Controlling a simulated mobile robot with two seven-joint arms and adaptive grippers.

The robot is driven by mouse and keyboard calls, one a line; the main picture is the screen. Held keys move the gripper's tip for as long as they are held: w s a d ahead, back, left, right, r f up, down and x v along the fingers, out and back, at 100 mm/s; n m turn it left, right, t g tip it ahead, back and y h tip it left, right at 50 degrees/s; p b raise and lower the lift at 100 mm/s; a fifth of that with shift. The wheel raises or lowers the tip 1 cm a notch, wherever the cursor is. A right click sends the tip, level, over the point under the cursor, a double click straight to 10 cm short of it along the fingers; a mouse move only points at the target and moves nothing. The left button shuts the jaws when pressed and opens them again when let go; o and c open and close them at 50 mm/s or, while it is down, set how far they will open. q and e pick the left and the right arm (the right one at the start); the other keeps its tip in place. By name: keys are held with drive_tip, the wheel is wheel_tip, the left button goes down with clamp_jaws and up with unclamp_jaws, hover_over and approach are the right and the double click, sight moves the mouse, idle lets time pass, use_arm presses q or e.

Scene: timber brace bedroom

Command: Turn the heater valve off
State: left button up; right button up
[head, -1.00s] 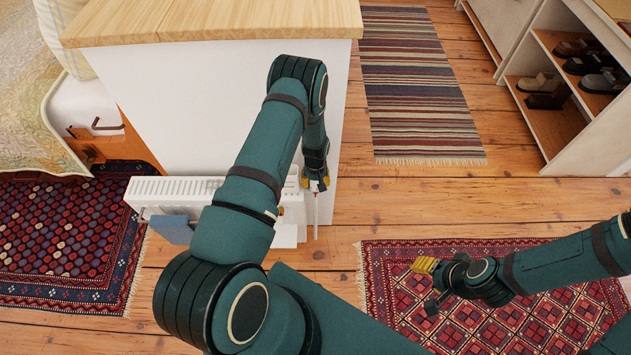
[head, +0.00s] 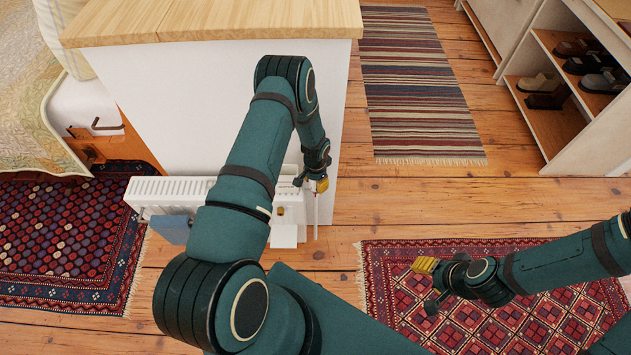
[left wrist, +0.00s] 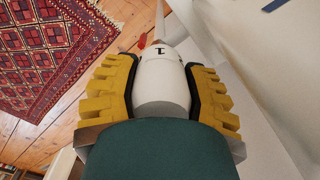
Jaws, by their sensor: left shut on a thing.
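The heater valve (left wrist: 160,85) is a white rounded knob with a black "1" on it, in the middle of the left wrist view. A small red part shows just beyond it. My left gripper (left wrist: 162,90) has its yellow-and-black fingers on both sides of the knob, shut on it. In the head view, the left gripper (head: 315,184) is at the right end of the white heater (head: 165,187) and hides most of the valve. My right gripper (head: 432,284) is open and empty above the red rug, away from the heater.
The heater is against a white cabinet with a wooden top (head: 210,22). A patterned red rug (head: 540,300) lies at the lower right and a striped rug (head: 415,90) beyond. A shoe shelf (head: 560,120) stands at the right. Bare floorboards (head: 430,210) lie between.

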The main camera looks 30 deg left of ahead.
use_arm(q)
drive_tip(key=shift+m, duration=1.6)
drive_tip(key=o, duration=1)
drive_tip(key=shift+c, duration=0.2)
wheel_tip(320, 180, up, 12)
drive_tip(key=shift+r, duration=0.1)
